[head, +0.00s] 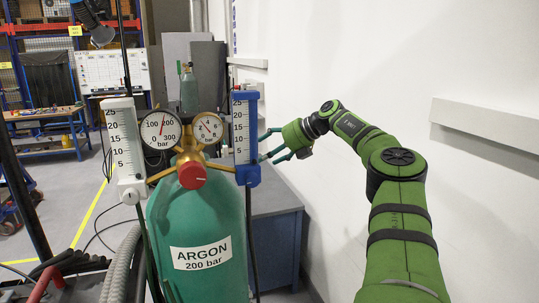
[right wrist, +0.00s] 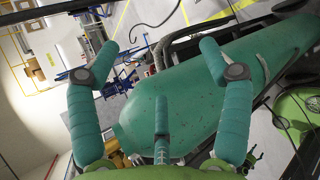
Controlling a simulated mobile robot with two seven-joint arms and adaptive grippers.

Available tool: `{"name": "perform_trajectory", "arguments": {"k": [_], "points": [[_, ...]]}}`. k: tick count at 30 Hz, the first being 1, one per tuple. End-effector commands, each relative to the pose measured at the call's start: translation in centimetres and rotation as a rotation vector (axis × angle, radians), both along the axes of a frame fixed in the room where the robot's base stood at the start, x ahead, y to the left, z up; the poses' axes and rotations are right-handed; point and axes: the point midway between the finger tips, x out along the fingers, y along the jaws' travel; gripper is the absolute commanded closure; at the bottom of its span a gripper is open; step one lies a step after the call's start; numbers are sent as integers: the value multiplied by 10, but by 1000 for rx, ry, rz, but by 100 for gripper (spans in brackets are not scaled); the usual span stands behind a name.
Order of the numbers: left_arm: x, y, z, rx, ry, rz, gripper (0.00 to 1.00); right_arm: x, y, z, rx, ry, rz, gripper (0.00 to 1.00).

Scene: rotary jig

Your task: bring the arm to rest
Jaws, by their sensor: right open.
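My right arm comes in from the lower right of the head view. Its right gripper (head: 268,146) is open, with teal fingers spread just right of the blue flow meter (head: 241,125); I cannot tell whether the fingertips touch it. The right wrist view also shows the open gripper (right wrist: 160,62) with nothing between its fingers. Beyond them lies the green argon cylinder (right wrist: 205,110), which stands upright in the head view (head: 195,225).
A white flow meter (head: 125,150), two round gauges (head: 160,130) and a red knob (head: 191,175) sit at the cylinder's top. A grey-topped cabinet (head: 275,200) stands behind it. A white wall with a ledge (head: 487,119) runs along the right. Hoses (head: 118,265) hang at lower left.

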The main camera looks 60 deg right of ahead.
Motion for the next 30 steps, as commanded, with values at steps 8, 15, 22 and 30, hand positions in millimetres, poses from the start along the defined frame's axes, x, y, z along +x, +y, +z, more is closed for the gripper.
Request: {"name": "perform_trajectory", "arguments": {"k": [8,15,22,30], "points": [[0,0,0,0,0,0,21,-1,-3,-4,9,-5,-11,21],[0,0,0,0,0,0,21,-1,-3,-4,9,-4,-10,21],[0,0,-1,0,0,0,21,-1,-3,-6,11,-5,-13,21],[0,0,-15,0,0,0,21,-27,-45,-108,171,-61,-205,21]]}}
